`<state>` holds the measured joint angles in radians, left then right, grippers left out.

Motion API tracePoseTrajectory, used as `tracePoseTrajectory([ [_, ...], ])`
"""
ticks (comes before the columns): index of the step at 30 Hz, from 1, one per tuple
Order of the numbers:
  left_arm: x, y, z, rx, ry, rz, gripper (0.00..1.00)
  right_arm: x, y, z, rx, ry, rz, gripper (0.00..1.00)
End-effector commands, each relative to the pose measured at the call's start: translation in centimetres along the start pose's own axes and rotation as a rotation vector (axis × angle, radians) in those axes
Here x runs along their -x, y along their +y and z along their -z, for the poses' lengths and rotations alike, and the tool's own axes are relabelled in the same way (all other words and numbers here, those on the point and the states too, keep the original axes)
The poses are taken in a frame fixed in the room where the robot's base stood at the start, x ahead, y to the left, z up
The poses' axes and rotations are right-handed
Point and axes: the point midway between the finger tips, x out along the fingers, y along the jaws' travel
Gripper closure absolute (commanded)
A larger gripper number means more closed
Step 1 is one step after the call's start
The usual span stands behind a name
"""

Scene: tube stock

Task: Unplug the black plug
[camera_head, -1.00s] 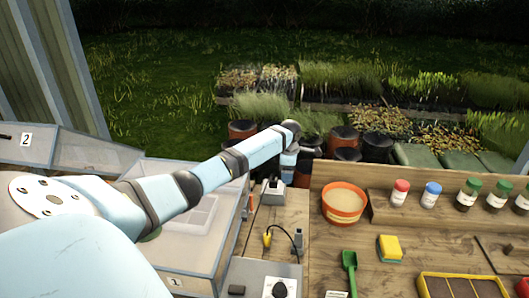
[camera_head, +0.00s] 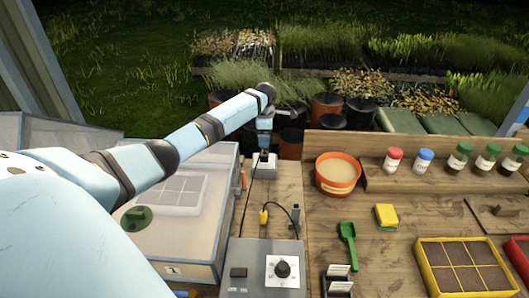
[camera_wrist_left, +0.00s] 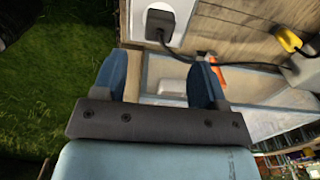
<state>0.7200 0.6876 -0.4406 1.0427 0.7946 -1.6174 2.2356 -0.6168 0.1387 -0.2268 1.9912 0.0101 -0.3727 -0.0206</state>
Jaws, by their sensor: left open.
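The black plug (camera_wrist_left: 160,22) sits in a pale socket plate (camera_wrist_left: 182,12) at the top of the left wrist view, with a black cable leaving it. In the head view the socket box (camera_head: 264,172) stands at the bench's far left corner; its plug is small and hard to make out there. My left gripper (camera_head: 264,142) hangs down over that box. In the left wrist view its two blue fingers (camera_wrist_left: 158,72) are apart, with nothing between them, and the plug lies beyond their tips, apart from them. My right gripper is not in view.
A yellow connector (camera_head: 264,216) on a black cable lies near a grey control box with a knob (camera_head: 262,272). An orange pot (camera_head: 337,178) stands to the right. A clear-lidded propagator (camera_head: 190,235) is at the left, close under my arm.

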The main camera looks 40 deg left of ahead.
Motion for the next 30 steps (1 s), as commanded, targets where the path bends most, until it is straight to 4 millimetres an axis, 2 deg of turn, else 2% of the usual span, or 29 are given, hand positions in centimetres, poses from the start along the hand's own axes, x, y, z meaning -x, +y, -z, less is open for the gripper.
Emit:
tracePoseTrajectory([
  [8,-2.2,0.0,0.0,0.000,0.001,-0.001,0.34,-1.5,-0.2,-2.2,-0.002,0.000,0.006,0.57],
  [17,-5.7,0.0,0.1,-0.001,0.001,-0.001,0.34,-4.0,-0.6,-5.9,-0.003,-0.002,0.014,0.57],
  [19,-5.8,-0.1,-0.1,0.000,0.000,0.002,0.34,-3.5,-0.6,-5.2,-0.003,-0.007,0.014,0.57],
  [24,-8.0,-0.1,0.0,0.000,0.000,0.003,0.34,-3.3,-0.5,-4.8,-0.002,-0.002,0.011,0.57],
  [30,-8.9,0.0,0.0,0.001,0.000,0.000,0.34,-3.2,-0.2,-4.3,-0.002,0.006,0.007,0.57],
])
